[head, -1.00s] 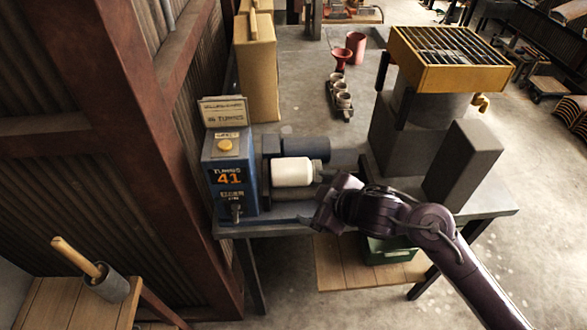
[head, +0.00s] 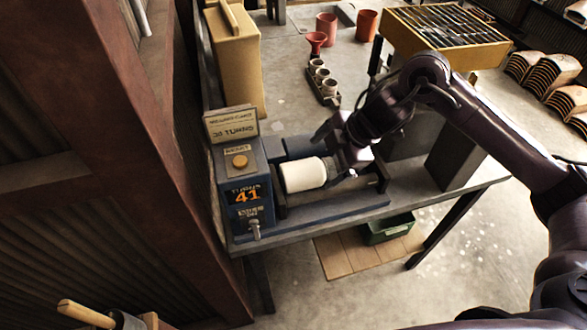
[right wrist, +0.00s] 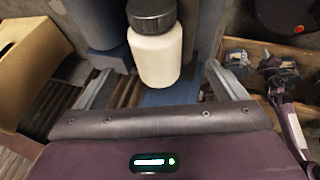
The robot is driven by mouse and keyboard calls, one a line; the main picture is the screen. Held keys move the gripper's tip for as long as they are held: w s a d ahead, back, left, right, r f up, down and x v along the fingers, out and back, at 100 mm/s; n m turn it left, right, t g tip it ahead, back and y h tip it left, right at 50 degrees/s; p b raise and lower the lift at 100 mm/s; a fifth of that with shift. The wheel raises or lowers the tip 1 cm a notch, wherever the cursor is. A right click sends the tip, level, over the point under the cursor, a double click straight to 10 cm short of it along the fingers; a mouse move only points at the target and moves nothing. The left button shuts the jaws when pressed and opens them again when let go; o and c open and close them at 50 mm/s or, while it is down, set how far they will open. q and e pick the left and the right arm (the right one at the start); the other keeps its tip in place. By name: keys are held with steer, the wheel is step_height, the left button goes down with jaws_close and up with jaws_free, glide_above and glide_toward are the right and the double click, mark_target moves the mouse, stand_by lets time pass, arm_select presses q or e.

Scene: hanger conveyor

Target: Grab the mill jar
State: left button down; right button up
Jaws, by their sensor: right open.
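The mill jar (head: 303,174) is a white cylinder lying on its side on the rollers of the blue mill. In the right wrist view the white jar (right wrist: 156,55) shows with its dark cap (right wrist: 152,15) towards the top of the picture. My right gripper (head: 338,150) is at the jar's cap end and hides part of that end in the head view. In the right wrist view its two fingers (right wrist: 158,80) are spread wide, with the jar between and beyond them. It is open and empty. My left gripper is not in view.
The blue mill box (head: 243,190) with an orange 41 stands left of the jar. A tan case (head: 236,70), small cups in a rack (head: 322,80) and red pots (head: 326,27) sit farther back on the table. A sieve box (head: 445,35) stands right, behind my arm.

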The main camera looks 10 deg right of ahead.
mark_target(314, 166)
steer(key=shift+x, duration=0.85)
steer(key=x, duration=0.1)
steer(key=p+x, duration=0.1)
steer(key=x, duration=0.1)
steer(key=p+x, duration=0.1)
steer(key=x, duration=0.1)
steer(key=shift+w+d+r, duration=0.1)
steer(key=shift+w, duration=0.15)
steer(key=shift+w+f, duration=0.1)
steer(key=shift+f, duration=0.15)
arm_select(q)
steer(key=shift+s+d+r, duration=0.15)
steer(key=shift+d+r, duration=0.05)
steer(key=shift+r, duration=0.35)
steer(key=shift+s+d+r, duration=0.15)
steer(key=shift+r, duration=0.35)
arm_select(e)
steer(key=shift+c, duration=0.2)
steer(key=c, duration=1.5)
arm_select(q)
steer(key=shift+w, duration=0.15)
arm_select(e)
steer(key=shift+r, duration=0.1)
steer(key=shift+c, duration=0.9)
steer(key=shift+r, duration=0.1)
